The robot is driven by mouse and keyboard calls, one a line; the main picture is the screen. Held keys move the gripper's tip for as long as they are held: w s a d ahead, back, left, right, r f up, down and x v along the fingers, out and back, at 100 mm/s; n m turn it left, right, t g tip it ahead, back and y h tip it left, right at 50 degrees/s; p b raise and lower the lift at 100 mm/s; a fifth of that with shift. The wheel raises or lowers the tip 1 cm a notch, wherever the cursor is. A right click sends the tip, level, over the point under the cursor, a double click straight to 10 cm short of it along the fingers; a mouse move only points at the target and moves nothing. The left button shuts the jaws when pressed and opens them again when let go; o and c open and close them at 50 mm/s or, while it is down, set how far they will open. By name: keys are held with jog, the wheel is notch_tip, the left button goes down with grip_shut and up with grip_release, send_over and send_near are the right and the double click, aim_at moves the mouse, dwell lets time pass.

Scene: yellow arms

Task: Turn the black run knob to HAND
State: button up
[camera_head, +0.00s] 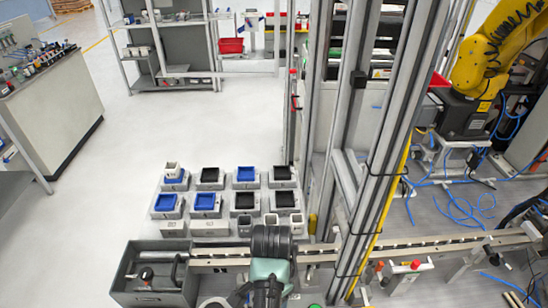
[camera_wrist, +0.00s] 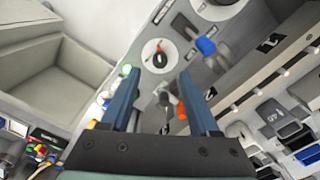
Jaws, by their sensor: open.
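In the wrist view, my gripper (camera_wrist: 158,76) is open, with its two blue fingers apart and nothing held between them. A round white dial (camera_wrist: 159,54) with a small dark knob (camera_wrist: 160,56) at its centre lies just beyond the fingertips, on a grey panel (camera_wrist: 205,75). I cannot read the labels, so I cannot tell which is the run knob or where HAND is. The arm hides the panel in the head view.
Several blue and black trays (camera_head: 240,202) stand beyond. A metal frame (camera_head: 375,160) rises close on the right. Floor at left is clear.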

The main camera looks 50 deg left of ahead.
notch_tip(320, 180, down, 6)
jog(key=shift+f, duration=0.1)
jog(key=shift+w+f, duration=0.15)
jog(key=shift+f, duration=0.1)
grip_shut()
